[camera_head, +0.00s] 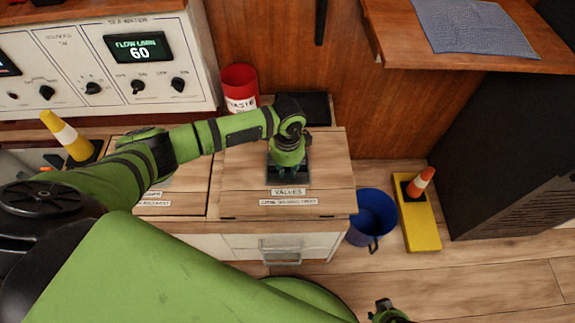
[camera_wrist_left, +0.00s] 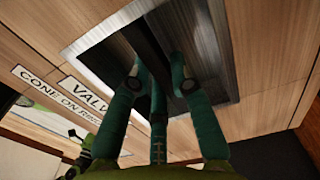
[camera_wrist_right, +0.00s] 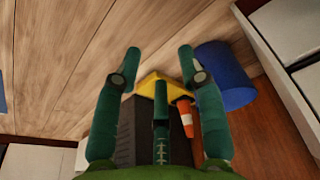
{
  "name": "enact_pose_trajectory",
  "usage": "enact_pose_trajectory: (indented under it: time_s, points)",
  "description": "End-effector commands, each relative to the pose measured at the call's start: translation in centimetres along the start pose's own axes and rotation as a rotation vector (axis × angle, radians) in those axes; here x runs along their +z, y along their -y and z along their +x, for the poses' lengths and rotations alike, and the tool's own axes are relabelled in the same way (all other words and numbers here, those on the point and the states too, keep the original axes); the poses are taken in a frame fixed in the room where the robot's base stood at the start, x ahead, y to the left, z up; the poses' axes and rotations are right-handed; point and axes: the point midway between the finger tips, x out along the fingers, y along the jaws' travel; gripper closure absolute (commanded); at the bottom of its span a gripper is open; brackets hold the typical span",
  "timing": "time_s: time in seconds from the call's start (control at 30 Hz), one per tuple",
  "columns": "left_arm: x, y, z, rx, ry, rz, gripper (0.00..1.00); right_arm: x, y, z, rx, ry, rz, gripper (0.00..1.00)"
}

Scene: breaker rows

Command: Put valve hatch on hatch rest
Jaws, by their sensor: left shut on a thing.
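The valve hatch (camera_head: 245,185) is a wooden panel labelled VALVES on the counter top. It lies flat there, with a dark recessed plate and a bar handle (camera_wrist_left: 143,40) that shows in the left wrist view. My left gripper (camera_head: 289,176) points down into the recess and is shut on that handle; its fingers (camera_wrist_left: 158,80) partly hide the recess. A flat black pad (camera_head: 318,108) lies behind the hatch; I cannot tell whether it is the hatch rest. My right gripper (camera_wrist_right: 160,60) is open and empty above the floor, at the bottom edge of the head view.
On the floor at right are a blue bucket (camera_head: 372,215) and a yellow block (camera_head: 420,225) with an orange cone (camera_head: 421,182). A wooden shelf (camera_head: 470,62) juts out upper right.

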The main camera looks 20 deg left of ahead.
Motion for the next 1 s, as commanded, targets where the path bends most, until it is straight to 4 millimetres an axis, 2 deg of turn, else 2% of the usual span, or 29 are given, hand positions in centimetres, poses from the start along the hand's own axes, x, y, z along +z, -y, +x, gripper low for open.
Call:
enact_pose_trajectory:
  time_s: [0.23,0.27,0.3,0.63,0.73,0.87,1.0]
  points:
    - [-0.2,0.1,-0.1,-0.004,-0.005,0.000,1.00,0.0,0.0,0.0,0.000,0.000,0.000,0.60]
    - [0.0,0.0,0.1,0.000,-0.001,0.000,0.71,0.0,0.0,0.0,0.000,0.000,0.000,0.60]
    - [0.0,0.0,0.1,0.000,-0.001,0.000,0.55,0.0,0.0,0.0,0.000,0.000,0.000,0.60]
    - [0.0,0.0,0.0,0.000,0.000,0.000,0.55,0.0,0.0,0.0,0.001,0.000,0.000,0.60]
    - [0.0,0.0,-0.6,0.000,-0.001,0.000,0.55,-0.1,0.0,-0.3,0.001,-0.004,0.000,0.60]
    - [-0.1,0.0,-2.7,-0.001,-0.002,0.001,0.55,-0.3,-0.1,0.3,0.002,-0.026,-0.006,0.60]
    - [-0.1,0.1,-5.9,-0.003,-0.003,0.000,0.55,-0.7,-0.4,0.8,0.006,-0.061,-0.012,0.60]
